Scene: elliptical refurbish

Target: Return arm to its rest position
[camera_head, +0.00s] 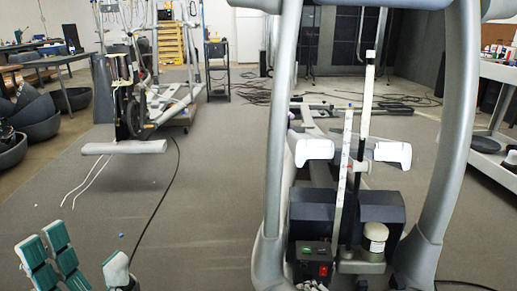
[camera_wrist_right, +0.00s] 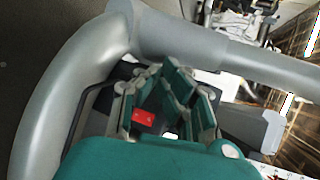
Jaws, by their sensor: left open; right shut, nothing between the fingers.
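My left gripper (camera_head: 82,245) is at the lower left of the head view, its teal fingers spread apart over bare carpet with nothing between them. My right gripper (camera_wrist_right: 166,88) fills the middle of the right wrist view. Its teal fingers are shut and empty, close to the red switch (camera_wrist_right: 143,117) of the elliptical machine. In the head view, only small pale parts at the bottom edge beneath the switch (camera_head: 323,270) may be this gripper; most of it is out of frame. The elliptical machine (camera_head: 458,120) stands upright at the right with its grey curved frame.
Curved grey tubes (camera_wrist_right: 60,100) of the machine surround the right gripper on the left and top. A second exercise machine (camera_head: 135,110) stands further back left. A black cable (camera_head: 160,205) crosses the carpet. A white shelf cart (camera_head: 495,170) is at the right edge. The floor between is mostly clear.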

